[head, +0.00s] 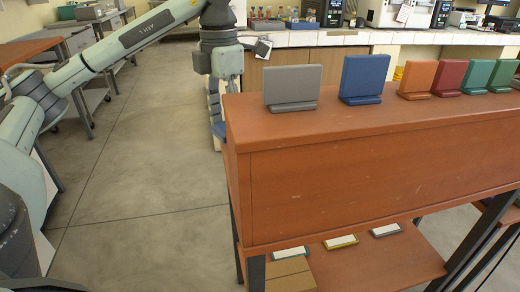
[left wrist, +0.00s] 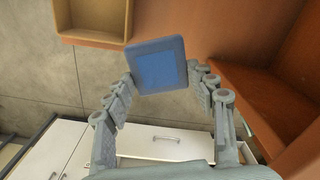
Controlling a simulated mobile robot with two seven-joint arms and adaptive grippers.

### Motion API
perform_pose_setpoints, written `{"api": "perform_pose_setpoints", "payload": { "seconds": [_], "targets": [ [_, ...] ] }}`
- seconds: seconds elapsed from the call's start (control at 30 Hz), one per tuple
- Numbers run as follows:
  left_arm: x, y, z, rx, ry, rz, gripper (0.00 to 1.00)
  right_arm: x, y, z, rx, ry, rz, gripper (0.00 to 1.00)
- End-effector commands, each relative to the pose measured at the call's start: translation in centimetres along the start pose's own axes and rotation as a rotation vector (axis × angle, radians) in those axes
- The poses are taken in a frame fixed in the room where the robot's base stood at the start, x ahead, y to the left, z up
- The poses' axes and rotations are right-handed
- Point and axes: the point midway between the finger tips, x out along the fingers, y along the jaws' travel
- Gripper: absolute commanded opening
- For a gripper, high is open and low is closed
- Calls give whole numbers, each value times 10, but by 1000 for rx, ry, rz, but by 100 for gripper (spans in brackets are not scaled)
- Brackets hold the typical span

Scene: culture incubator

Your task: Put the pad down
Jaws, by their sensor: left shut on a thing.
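A blue pad (left wrist: 158,65) with a greyish-blue rim is held between the fingertips of my left gripper (left wrist: 162,78), which is shut on it. In the head view my left arm reaches over from the left and the gripper (head: 228,86) hangs down at the left end of the reddish-brown shelf unit (head: 350,165). The rest is hidden by the unit and arm. My right gripper is not in view.
Upright grey (head: 292,84), blue (head: 363,77), orange (head: 417,76), red (head: 449,75) and green pads stand on the unit's top. The left wrist view shows a tan open box (left wrist: 62,28) and white drawers (left wrist: 150,143). Floor left of the unit is clear.

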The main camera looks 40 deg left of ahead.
Motion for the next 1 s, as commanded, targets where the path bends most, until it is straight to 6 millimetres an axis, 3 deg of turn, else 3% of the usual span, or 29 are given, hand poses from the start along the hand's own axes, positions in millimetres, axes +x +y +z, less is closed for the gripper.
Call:
{"api": "perform_pose_setpoints", "payload": {
  "seconds": [0.1,0.3,0.7,1.0],
  "targets": [
    [14,-15,23,4,1,-1,40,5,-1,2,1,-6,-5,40],
    [31,-28,46,0,0,-1,40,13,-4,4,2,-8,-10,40],
    [72,-30,48,-2,1,1,40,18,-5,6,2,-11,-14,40],
    [74,-30,49,-1,0,1,40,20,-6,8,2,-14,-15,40]
  ]
}}
